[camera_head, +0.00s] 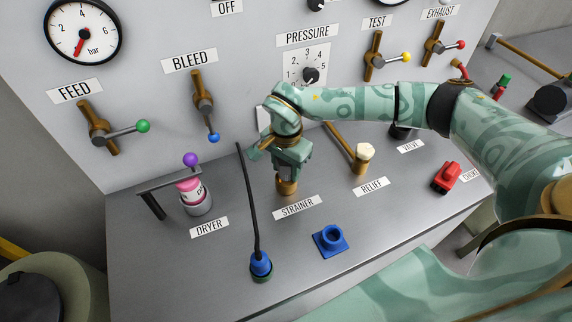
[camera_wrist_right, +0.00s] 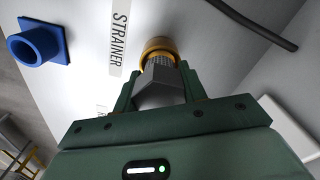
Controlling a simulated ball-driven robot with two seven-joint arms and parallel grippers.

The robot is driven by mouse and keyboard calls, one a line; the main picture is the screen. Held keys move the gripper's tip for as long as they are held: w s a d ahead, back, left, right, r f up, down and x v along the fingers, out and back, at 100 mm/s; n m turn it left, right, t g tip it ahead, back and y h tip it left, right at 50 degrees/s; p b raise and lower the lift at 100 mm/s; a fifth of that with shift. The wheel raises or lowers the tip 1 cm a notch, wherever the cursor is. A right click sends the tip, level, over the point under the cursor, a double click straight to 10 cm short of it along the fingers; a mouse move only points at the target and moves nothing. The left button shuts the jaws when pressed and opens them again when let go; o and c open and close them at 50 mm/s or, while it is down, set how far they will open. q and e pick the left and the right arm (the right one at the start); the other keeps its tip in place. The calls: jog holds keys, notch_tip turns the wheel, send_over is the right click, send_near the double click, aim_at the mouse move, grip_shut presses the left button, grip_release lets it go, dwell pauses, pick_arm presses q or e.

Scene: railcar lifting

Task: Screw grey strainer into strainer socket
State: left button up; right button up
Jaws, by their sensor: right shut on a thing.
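The grey strainer (camera_wrist_right: 160,88) shows in the right wrist view as a grey faceted body with a ribbed part, between the fingers of my right gripper (camera_wrist_right: 160,92). Its far end meets the brass strainer socket (camera_wrist_right: 158,46); I cannot tell how deep it sits. In the head view my right gripper (camera_head: 290,165) is shut on the strainer from above, directly over the brass socket (camera_head: 287,188) behind the STRAINER label (camera_head: 297,207). The strainer is hidden there by the gripper. My left gripper is not in view.
A blue square-based socket (camera_head: 330,239) stands front right of the strainer. A black cable runs to a blue plug (camera_head: 261,264) at front left. The pink dryer cartridge (camera_head: 191,190) stands under a bracket at left. The relief valve (camera_head: 364,155) is close on the right.

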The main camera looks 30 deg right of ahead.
jog(key=shift+f, duration=0.55)
jog(key=o, duration=1.2)
notch_tip(320, 180, up, 16)
jog(key=shift+r+p, duration=0.15)
jog(key=shift+p, duration=0.4)
